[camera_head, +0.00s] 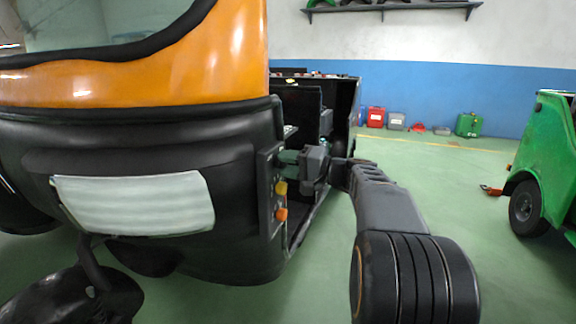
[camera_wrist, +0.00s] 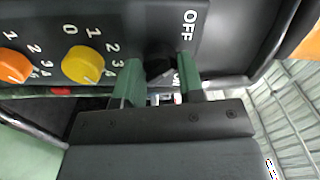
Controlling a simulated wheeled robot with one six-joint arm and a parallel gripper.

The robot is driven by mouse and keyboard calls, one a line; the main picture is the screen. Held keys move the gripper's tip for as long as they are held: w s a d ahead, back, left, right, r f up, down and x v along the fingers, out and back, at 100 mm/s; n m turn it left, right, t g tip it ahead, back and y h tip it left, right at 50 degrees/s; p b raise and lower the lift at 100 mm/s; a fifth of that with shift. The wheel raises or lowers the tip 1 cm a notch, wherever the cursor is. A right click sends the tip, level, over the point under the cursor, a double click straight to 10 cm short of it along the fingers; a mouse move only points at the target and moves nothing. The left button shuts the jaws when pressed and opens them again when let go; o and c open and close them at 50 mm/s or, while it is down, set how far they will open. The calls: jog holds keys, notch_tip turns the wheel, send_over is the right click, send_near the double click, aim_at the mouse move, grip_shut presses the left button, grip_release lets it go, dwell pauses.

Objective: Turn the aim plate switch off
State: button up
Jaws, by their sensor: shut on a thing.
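The aim plate switch is a black knob (camera_wrist: 158,66) on a dark control panel (camera_wrist: 130,22). In the wrist view the white word OFF stands above and right of it, and a second label below is partly covered by a finger. My gripper (camera_wrist: 159,72) has its two green fingers on either side of the knob and is shut on it. In the head view my gripper (camera_head: 288,157) reaches the upper part of the panel (camera_head: 265,205) on the rickshaw's side. The knob itself is hidden there.
A yellow dial (camera_wrist: 83,65) and an orange dial (camera_wrist: 14,66) sit beside the switch on the same panel. The orange and black rickshaw (camera_head: 160,130) fills the left. A green vehicle (camera_head: 545,160) stands at the right. Green floor between them is mostly clear.

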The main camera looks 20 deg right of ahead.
jog(key=o, duration=0.9)
jog(key=shift+d, duration=0.1)
jog(key=p+v, duration=0.3)
jog(key=v, duration=1)
jog(key=shift+s+d, duration=0.15)
jog(key=shift+s, duration=0.2)
jog(key=a+r+g+h+p, duration=0.1)
jog(key=a+r+g+p, duration=0.35)
jog(key=a+p, duration=0.65)
jog(key=s+a+r+n+g+h+p, duration=0.1)
jog(key=s+a+r+n+h+p, duration=0.1)
jog(key=p, duration=0.6)
jog(key=s+a+r+n+g+h+p, duration=0.2)
jog(key=s+a+r+h+p, duration=0.2)
jog(key=p, duration=0.4)
jog(key=s+a+r+n+g+h+p, duration=0.2)
jog(key=s+a+r+n+h+p, duration=0.1)
jog(key=p, duration=0.5)
jog(key=shift+s+a+r+h, duration=0.1)
jog(key=shift+s+r+h, duration=0.25)
jog(key=shift+s+h, duration=0.25)
jog(key=shift+s+a+r+h, duration=0.1)
jog(key=shift+s+r+h, duration=0.3)
jog(key=shift+s, duration=0.3)
